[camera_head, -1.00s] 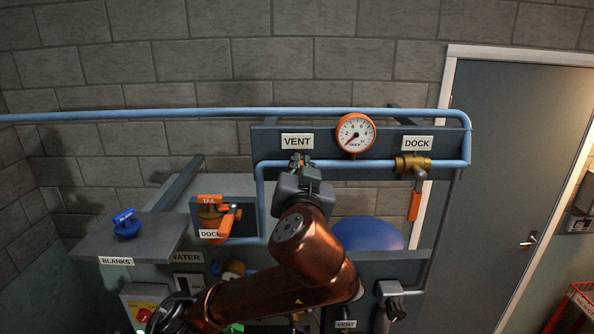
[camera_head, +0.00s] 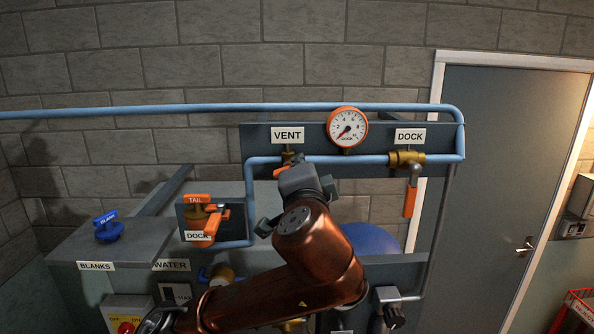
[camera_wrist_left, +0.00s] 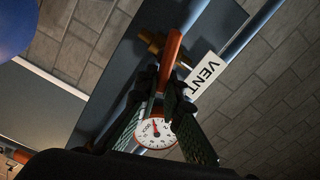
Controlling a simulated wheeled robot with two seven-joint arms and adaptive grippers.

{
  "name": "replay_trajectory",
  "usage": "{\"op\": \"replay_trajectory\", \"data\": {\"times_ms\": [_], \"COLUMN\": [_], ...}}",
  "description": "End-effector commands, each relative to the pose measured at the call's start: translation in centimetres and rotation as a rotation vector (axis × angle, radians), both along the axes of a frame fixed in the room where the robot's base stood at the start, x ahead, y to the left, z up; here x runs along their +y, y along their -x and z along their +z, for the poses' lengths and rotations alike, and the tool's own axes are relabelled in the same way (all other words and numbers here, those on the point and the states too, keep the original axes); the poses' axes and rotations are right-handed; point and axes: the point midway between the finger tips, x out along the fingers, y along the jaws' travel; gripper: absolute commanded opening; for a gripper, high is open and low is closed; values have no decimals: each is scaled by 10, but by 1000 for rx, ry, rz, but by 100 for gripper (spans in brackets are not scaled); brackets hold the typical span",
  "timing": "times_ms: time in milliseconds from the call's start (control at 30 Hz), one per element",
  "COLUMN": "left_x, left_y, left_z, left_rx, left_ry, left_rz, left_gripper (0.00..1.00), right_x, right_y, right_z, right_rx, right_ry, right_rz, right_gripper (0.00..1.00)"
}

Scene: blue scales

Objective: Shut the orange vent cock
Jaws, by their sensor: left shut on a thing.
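The vent cock has a brass body (camera_head: 289,156) on the blue pipe under the VENT label (camera_head: 288,136). A short piece of its orange lever (camera_head: 281,171) shows just left of my left gripper (camera_head: 294,172) in the head view. In the left wrist view the orange lever (camera_wrist_left: 173,48) runs down from beside the brass body (camera_wrist_left: 150,42) to between the fingertips of my left gripper (camera_wrist_left: 160,86). The gripper is shut on the lever. In the head view the gripper hides most of the lever, so its exact angle to the pipe is unclear. My right gripper is not in view.
A round gauge (camera_head: 347,127) sits right of the vent cock. The dock cock's orange lever (camera_head: 409,202) hangs down at the right. A tail cock with an orange handle (camera_head: 213,223) is at the left. A blue blank (camera_head: 108,227) sits on the grey shelf.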

Motion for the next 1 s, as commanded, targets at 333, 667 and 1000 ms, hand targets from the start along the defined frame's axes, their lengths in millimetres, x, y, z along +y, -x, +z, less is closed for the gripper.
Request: {"op": "replay_trajectory", "data": {"times_ms": [333,667,1000], "left_x": [-3,-3,-3], "left_y": [0,0,0], "left_z": [-9,-11,-11], "left_rx": [1,1,2], "left_ry": [-244,-347,-361], "left_rz": [-2,-2,-3], "left_gripper": [0,0,0], "right_x": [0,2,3], "right_y": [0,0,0], "right_z": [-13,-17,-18], "right_rx": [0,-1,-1], "right_ry": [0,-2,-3], "right_rz": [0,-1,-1], "right_gripper": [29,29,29]}}
